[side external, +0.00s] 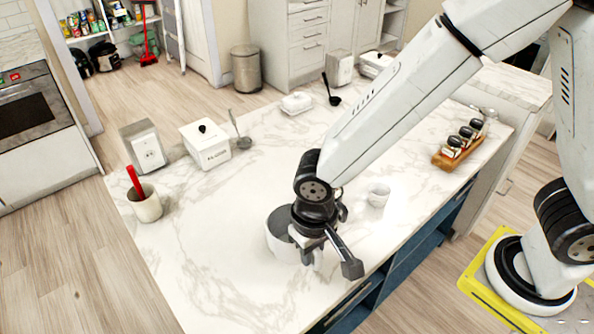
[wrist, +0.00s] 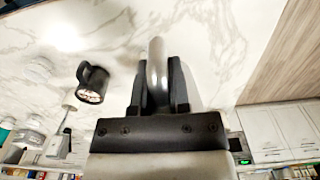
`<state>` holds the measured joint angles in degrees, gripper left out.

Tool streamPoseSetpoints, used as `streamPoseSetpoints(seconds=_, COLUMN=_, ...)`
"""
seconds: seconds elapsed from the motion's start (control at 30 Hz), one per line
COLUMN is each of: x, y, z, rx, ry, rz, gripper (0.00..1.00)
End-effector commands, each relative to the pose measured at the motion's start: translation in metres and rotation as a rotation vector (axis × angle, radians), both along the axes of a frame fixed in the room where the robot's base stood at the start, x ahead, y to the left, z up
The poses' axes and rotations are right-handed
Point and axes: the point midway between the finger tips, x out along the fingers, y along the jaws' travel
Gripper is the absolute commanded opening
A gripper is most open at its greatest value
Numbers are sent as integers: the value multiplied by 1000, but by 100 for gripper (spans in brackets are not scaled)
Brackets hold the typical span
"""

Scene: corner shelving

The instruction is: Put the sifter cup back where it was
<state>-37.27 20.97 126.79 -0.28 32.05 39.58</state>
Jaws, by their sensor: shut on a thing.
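The sifter cup, a wide pale cup with a grey inside (side external: 279,240), is at the front edge of the marble counter, partly hidden by my gripper. My gripper (side external: 318,246) is at its right side, pointing down. In the wrist view, my gripper's two black fingers (wrist: 160,85) are shut on a pale curved piece (wrist: 157,60), which looks like the cup's handle. The cup looks upright. I cannot tell whether its base touches the counter.
A small white cup (side external: 378,195) stands right of my gripper, and a wooden rack of jars (side external: 459,145) farther right. The middle-left counter (side external: 215,215) is clear.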

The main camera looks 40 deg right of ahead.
Motion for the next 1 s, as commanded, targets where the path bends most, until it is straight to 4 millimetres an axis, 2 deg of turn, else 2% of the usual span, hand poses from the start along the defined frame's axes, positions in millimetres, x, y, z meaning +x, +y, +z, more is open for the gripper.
streamPoseSetpoints(seconds=0.1, x=-4, y=13, z=-6, rx=0, ry=0, rz=26, gripper=0)
streamPoseSetpoints(seconds=0.2, x=-5, y=18, z=-8, rx=0, ry=0, rz=35, gripper=0)
streamPoseSetpoints(seconds=0.53, x=0, y=22, z=-11, rx=1, ry=-1, rz=36, gripper=0)
streamPoseSetpoints(seconds=0.67, x=9, y=27, z=-16, rx=1, ry=-1, rz=35, gripper=0)
streamPoseSetpoints(seconds=1.0, x=48, y=50, z=-37, rx=0, ry=0, rz=36, gripper=0)
